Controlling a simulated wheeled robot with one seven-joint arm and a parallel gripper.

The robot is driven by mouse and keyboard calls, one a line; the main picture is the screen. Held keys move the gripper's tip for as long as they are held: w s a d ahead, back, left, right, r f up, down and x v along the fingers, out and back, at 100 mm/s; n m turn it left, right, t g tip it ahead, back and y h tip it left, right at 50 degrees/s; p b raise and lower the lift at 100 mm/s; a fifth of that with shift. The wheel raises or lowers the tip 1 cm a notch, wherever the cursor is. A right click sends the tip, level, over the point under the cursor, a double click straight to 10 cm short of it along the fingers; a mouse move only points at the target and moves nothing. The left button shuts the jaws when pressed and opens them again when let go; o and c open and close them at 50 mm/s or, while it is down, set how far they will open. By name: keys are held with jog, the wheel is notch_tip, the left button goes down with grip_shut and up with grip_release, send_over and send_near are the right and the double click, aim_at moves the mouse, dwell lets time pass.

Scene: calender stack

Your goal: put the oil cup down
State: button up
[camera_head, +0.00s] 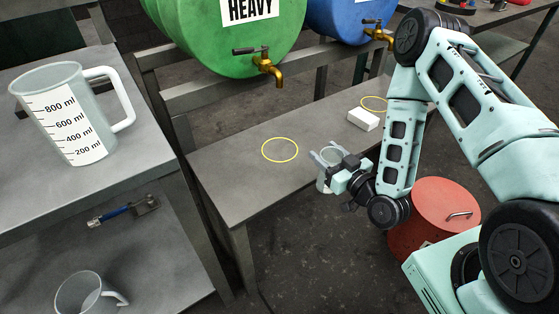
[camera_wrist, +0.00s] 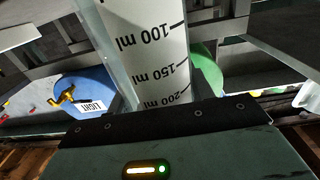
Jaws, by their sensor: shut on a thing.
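The oil cup is a clear cup with a white scale panel marked 100, 150 and 200 ml (camera_wrist: 145,50), seen close up in the wrist view. My gripper (camera_head: 327,164) is shut on it. In the head view only a small pale part of the cup (camera_head: 322,182) shows between the fingers, and the rest is hidden. The gripper holds it by the front edge of the low grey bench (camera_head: 235,180), just right of and in front of a yellow ring (camera_head: 280,138) marked on the bench top. I cannot tell its height over the bench.
A green HEAVY barrel (camera_head: 215,45) and a blue barrel (camera_head: 340,15) with brass taps stand behind the bench. A white block (camera_head: 363,119) lies by a second yellow ring (camera_head: 373,97). A large jug (camera_head: 50,90) stands on the left table. A red drum (camera_head: 432,225) stands at right.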

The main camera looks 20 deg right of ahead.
jog(key=a+b+x, duration=0.2)
jog(key=b+x, duration=1.1)
jog(key=x, duration=0.7)
jog(key=shift+s+a+f+y+b, duration=0.25)
jog(key=shift+a+f+y+b, duration=0.05)
jog(key=shift+f, duration=0.05)
jog(key=o, duration=1.2)
jog(key=shift+r, duration=0.1)
